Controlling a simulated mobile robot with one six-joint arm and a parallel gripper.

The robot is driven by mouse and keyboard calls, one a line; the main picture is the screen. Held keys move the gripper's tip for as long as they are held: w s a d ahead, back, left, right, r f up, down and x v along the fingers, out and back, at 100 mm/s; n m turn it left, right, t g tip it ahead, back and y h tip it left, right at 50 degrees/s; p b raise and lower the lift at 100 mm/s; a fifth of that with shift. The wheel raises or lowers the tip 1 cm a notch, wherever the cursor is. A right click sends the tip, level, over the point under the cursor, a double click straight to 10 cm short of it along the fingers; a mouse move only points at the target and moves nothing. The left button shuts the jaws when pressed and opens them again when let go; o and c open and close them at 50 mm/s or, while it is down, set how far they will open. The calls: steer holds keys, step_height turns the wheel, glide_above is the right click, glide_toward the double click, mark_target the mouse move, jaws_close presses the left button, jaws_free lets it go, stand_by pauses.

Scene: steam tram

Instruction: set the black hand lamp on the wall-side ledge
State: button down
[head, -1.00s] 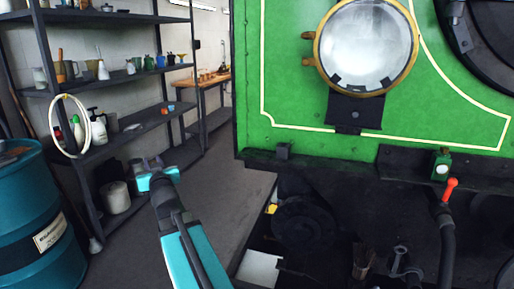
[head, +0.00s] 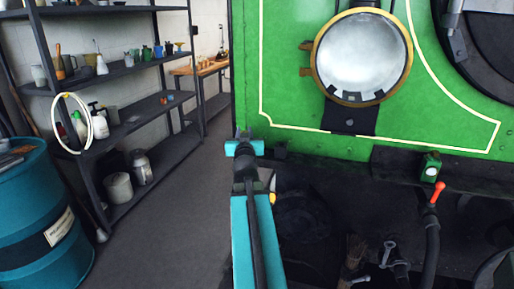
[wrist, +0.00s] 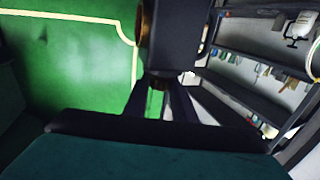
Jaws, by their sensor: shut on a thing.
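My gripper (wrist: 160,80) is shut on the black hand lamp (wrist: 180,40), a dark boxy body with a brass-coloured part at its left side in the wrist view. In the head view my gripper (head: 244,142) is near the lower left corner of the green tram front (head: 330,125); the lamp is hardly distinguishable there. A dark ledge (head: 475,177) runs along the bottom of the green front. A small green lamp (head: 431,165) with a white lens stands on its right part. I cannot tell which part is the wall-side ledge.
A large brass-rimmed headlamp (head: 362,57) juts from the green front. A red-handled hose (head: 433,215) hangs below the ledge. A dark shelf rack (head: 135,135) and a teal drum (head: 40,225) stand at the left. The floor (head: 175,215) between rack and tram is clear.

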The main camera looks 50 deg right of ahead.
steer(key=shift+s+d+r+g, duration=0.3)
steer(key=shift+s+d, duration=0.3)
steer(key=shift+s, duration=0.1)
